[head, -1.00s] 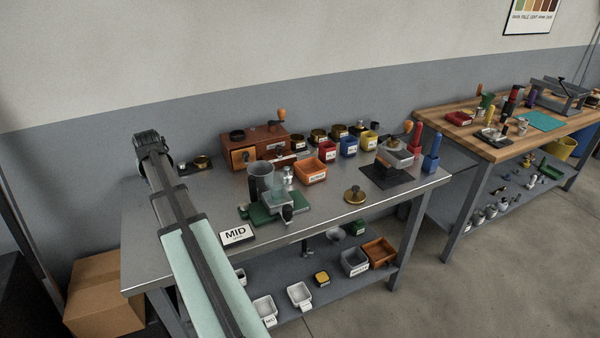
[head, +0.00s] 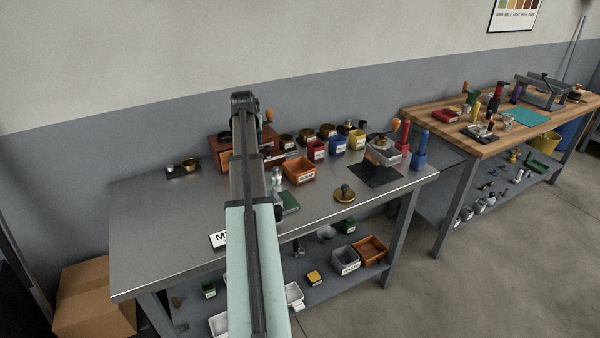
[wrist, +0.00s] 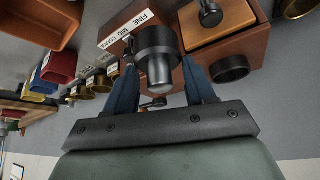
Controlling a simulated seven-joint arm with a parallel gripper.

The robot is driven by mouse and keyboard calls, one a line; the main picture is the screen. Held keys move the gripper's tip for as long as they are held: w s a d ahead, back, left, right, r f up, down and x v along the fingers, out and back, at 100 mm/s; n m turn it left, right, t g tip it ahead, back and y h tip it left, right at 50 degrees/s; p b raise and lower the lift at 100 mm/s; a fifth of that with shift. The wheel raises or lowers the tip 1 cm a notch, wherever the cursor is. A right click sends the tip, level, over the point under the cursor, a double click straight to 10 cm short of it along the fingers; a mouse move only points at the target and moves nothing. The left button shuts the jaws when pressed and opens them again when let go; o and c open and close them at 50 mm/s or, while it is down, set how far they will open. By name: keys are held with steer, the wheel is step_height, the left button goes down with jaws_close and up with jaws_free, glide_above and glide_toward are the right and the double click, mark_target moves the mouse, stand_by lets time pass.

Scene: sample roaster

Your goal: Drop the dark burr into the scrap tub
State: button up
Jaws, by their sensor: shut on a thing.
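In the wrist view my gripper (wrist: 160,78) is shut on the dark burr (wrist: 157,42), a black ring with a grey metal cone. The burr sits between the two blue fingers, clear of the surfaces seen behind it. In the head view my arm hides the gripper and the burr. No tub label is legible enough to tell which is the scrap tub. An orange tub (head: 299,172) with a white label stands on the steel bench. Grey (head: 346,262) and brown-orange (head: 373,248) tubs stand on the shelf below.
A wooden box (wrist: 225,38) with a drawer is close to the gripper, beside a label with "FINE" on it. Red (head: 317,150), blue (head: 337,145) and yellow (head: 357,140) bins line the bench's back.

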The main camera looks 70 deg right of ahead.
steer(key=s+d+f+m+g, duration=0.1)
steer(key=s+d+m, duration=0.15)
steer(key=s, duration=0.55)
steer(key=s+d+m+g, duration=0.15)
steer(key=s+d, duration=0.25)
steer(key=s, duration=0.5)
steer(key=shift+a+f, duration=0.2)
steer(key=shift+f, duration=2.85)
steer(key=o, duration=1.4)
steer(key=shift+c, duration=0.2)
steer(key=v, duration=1.4)
steer(key=shift+a+f, duration=0.2)
steer(key=shift+s, duration=0.15)
